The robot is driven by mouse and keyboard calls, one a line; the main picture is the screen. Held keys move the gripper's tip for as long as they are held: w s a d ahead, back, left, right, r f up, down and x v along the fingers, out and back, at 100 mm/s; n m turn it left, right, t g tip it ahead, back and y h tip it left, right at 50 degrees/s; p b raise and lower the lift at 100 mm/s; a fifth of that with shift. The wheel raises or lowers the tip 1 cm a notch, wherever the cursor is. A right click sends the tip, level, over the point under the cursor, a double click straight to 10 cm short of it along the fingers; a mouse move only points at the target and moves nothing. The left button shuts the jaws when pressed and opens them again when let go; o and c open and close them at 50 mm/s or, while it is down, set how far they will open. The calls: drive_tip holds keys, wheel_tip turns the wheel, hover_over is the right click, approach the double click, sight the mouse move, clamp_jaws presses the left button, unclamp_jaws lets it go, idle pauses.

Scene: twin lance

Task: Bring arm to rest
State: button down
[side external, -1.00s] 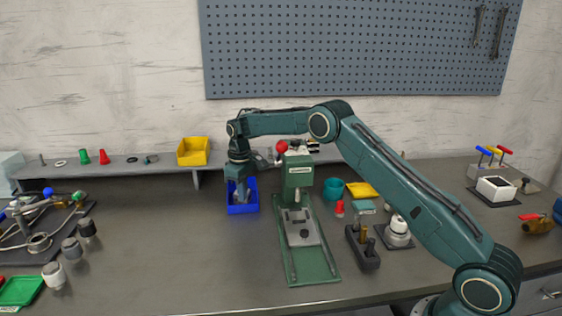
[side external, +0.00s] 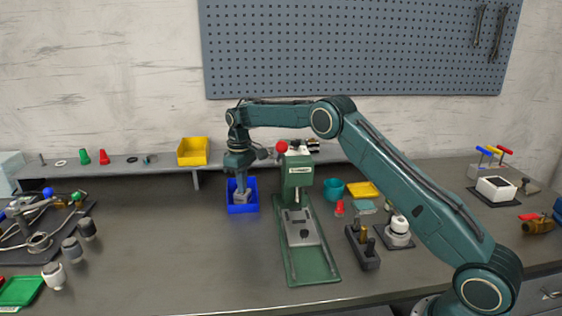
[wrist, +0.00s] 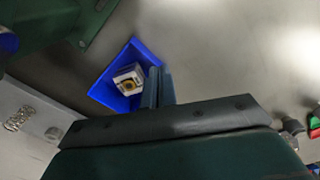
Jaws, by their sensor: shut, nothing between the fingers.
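My gripper (side external: 242,182) hangs down over the blue bin (side external: 234,208) at the back middle of the bench. Its fingers are shut with nothing between them; they also show in the wrist view (wrist: 158,85), pressed together beside the bin (wrist: 107,95). A small grey-white block (side external: 243,196) lies in the bin below the fingertips. In the wrist view the block (wrist: 129,79) has a yellow ring with a dark centre on its face. The fingers appear apart from the block.
A green press (side external: 299,180) with a red knob (side external: 282,147) stands just right of the gripper. A yellow bin (side external: 193,152) sits on the rear shelf. A black-based fixture (side external: 362,248) and a white-topped part (side external: 398,228) stand further right.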

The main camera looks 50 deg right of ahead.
drive_tip(key=s+a+r+m+t, duration=0.1)
drive_tip(key=s+a+r, duration=0.2)
drive_tip(key=s+r, duration=0.65)
drive_tip(key=s+a+r+t, duration=0.2)
drive_tip(key=s+a+r, duration=0.1)
drive_tip(key=s+r, duration=0.6)
drive_tip(key=s+a+m+t, duration=0.1)
drive_tip(key=s, duration=1.2)
drive_tip(key=s+a+f+m+t, duration=0.1)
drive_tip(key=s+a, duration=0.1)
drive_tip(key=s, duration=1)
drive_tip(key=shift+s+f+t, duration=0.3)
drive_tip(key=shift+s, duration=0.05)
